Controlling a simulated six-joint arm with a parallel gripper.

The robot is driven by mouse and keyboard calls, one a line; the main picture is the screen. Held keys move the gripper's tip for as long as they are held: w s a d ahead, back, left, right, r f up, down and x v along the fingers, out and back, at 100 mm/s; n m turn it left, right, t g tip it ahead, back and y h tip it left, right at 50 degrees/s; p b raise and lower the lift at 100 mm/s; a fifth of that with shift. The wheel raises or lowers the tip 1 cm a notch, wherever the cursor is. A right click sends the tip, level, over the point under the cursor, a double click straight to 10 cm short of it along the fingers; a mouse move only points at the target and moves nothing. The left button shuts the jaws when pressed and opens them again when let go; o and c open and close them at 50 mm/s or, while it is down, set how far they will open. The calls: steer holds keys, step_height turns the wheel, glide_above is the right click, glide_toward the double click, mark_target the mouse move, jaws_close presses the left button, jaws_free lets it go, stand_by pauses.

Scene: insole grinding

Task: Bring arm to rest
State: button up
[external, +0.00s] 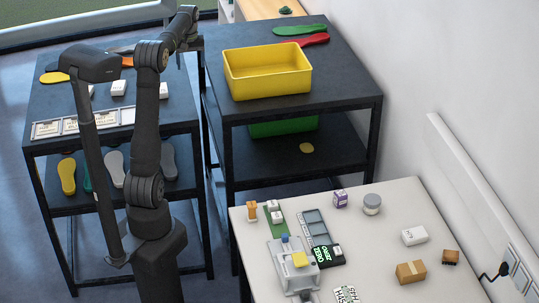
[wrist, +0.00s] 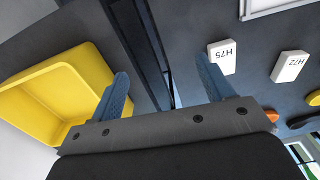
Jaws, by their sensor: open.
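My gripper (wrist: 165,88) shows in the wrist view with its two blue fingers wide apart and nothing between them. Beyond the fingers is the dark gap between the two black tables. In the external view my arm rises over the left black table (external: 52,98), and its wrist end is at the top, near the gap between the tables; the fingers are too small to make out there. The yellow bin (external: 266,86) stands on the right black table, and also shows at the left of the wrist view (wrist: 55,90).
White blocks marked H75 (wrist: 222,57) and H72 (wrist: 289,66) lie on the left table. Insoles, including a yellow one (external: 67,176), lie on its lower shelf. A green bin (external: 283,127) sits under the yellow one. A white table (external: 375,270) holds a small machine and boxes.

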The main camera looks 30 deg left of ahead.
steer(key=w+d+m, duration=0.2)
steer(key=d+m, duration=0.2)
steer(key=d, duration=1.7)
steer(key=w+d+m, duration=0.2)
steer(key=d+m, duration=0.2)
steer(key=d, duration=1.8)
